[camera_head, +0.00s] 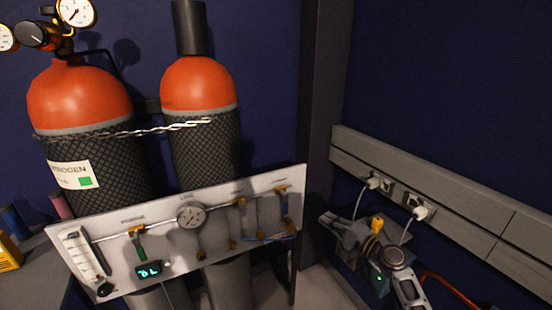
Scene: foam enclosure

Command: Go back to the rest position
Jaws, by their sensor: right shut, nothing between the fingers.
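My right gripper (332,221) is at the lower right, on an arm that comes in from the bottom edge. It is shut and empty. It points left, in the space between the white gas panel (172,228) and the right wall. It looks apart from the panel's right edge, though the depth is hard to judge. My left gripper is not in view.
Two orange-topped gas cylinders (80,96) (198,84) stand behind the panel, with a twisted chain across them. A grey wall rail (455,205) with plugged-in cables (420,213) runs close beside my right arm. A grey surface (35,280) is at the lower left.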

